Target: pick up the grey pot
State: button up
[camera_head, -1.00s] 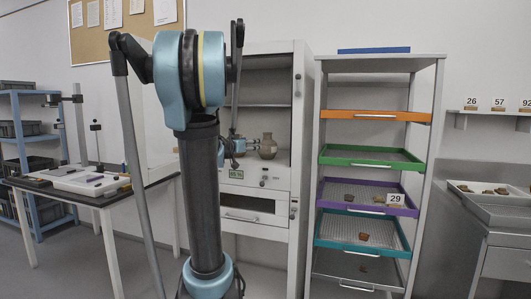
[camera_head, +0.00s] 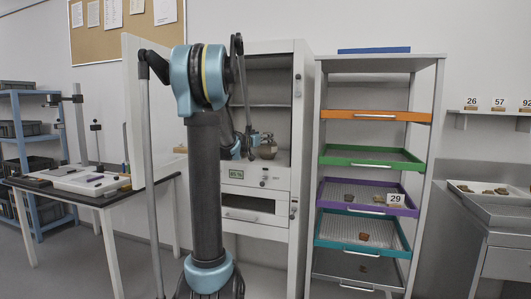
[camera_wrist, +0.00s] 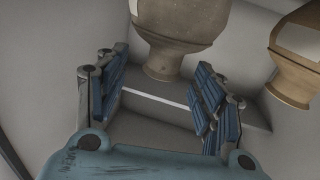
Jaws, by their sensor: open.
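A grey-brown pot (camera_wrist: 178,28) with a pale patch is at the top middle of the wrist view, its narrow end towards me. A second, browner pot (camera_wrist: 297,62) with a pale patch stands at the right edge. My gripper (camera_wrist: 161,62) is open, its two blue-padded fingers apart on either side of the near pot's narrow end, with nothing held. I cannot tell whether they touch it. In the head view a brownish-grey pot (camera_head: 267,147) stands in the white cabinet, just right of my gripper (camera_head: 245,146), which my arm partly hides.
The white cabinet (camera_head: 298,110) has side walls and a shelf close around my gripper. To its right stands a rack with coloured trays (camera_head: 375,115) holding some sherds. A table (camera_head: 90,190) with tools is at the left.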

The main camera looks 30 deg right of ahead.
jog(key=shift+w+r+x, duration=0.15)
jog(key=shift+x, duration=1.4)
jog(key=shift+w+r+x, duration=0.15)
jog(key=shift+r+x, duration=0.05)
jog(key=shift+x, duration=1.3)
jog(key=shift+a, duration=0.2)
grip_shut()
